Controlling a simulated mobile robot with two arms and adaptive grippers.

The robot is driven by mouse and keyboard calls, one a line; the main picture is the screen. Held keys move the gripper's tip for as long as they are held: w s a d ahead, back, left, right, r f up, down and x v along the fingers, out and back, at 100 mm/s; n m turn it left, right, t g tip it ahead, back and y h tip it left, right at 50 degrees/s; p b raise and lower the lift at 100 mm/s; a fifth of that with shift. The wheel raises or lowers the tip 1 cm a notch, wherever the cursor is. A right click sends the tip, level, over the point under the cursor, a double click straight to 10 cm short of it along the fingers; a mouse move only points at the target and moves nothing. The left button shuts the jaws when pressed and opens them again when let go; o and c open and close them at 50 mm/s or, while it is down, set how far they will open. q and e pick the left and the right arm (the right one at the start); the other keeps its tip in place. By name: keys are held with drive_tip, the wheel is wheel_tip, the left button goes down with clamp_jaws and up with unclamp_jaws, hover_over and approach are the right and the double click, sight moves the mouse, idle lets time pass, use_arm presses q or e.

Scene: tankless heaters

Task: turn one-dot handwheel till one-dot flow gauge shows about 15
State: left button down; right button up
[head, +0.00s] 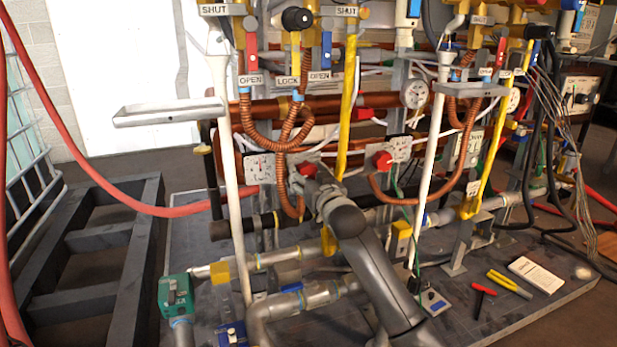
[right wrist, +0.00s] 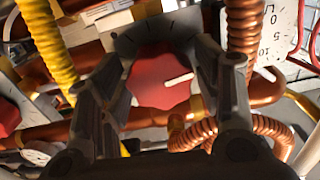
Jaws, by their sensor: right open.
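A red handwheel (head: 308,169) sits on the pipe rack just right of a white flow gauge (head: 260,168). My right gripper (head: 312,184) is at this handwheel. In the right wrist view the red handwheel (right wrist: 158,82), with a white pointer mark, lies between the two spread fingers of my right gripper (right wrist: 160,98); I cannot tell whether they touch it. A grey ticked plate (right wrist: 150,36) is behind it. Part of the gauge face (right wrist: 282,28) shows numbers at upper right; its needle reading is not legible. No dot marks can be made out. My left gripper is not in view.
A second red handwheel (head: 383,160) with its white plate (head: 400,148) is to the right. Copper coils (head: 287,125), a yellow hose (head: 346,100) and a white pipe (head: 232,170) crowd the area.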

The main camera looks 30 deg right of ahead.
drive_tip(key=c, duration=0.7)
drive_tip(key=shift+c, duration=0.2)
